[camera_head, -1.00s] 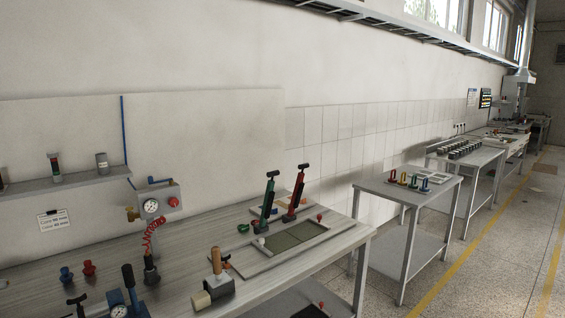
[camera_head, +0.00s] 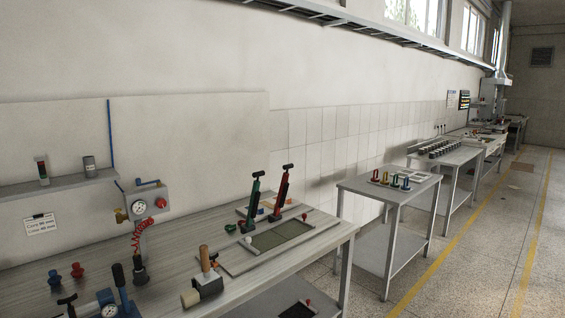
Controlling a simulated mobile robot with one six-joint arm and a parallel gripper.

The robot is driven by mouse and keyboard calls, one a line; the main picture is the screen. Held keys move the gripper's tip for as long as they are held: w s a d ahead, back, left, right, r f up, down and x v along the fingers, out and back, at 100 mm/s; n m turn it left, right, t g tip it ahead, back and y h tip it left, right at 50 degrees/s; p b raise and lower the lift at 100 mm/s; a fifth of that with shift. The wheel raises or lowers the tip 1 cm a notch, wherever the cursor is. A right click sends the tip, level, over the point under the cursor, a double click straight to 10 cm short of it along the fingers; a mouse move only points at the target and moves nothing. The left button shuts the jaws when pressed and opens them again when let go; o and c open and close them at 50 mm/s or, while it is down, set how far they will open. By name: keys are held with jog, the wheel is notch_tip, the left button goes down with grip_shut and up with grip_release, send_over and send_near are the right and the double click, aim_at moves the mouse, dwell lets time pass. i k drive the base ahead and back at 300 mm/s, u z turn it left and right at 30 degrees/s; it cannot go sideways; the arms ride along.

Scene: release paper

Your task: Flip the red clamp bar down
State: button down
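The red clamp bar (camera_head: 281,190) stands upright, tilted slightly to the right, with a black T-shaped handle at its top. It rises from the back of a grey plate with a framed recess (camera_head: 282,235) on the workbench (camera_head: 180,240). A green clamp bar (camera_head: 253,202) of the same shape stands just left of it, also raised. My gripper is not in view, so its distance from the clamp bar and its state are hidden.
A wooden-handled tool (camera_head: 207,275) and a gauge with a blue body (camera_head: 108,308) stand near the bench front. A valve box (camera_head: 150,205) with a red coiled hose is at left. A smaller table (camera_head: 385,188) stands right. The aisle floor (camera_head: 480,260) is clear.

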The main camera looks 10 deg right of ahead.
aim_at(284, 185)
jog(key=z, duration=0.05)
jog(key=i, duration=1)
jog(key=u, duration=0.05)
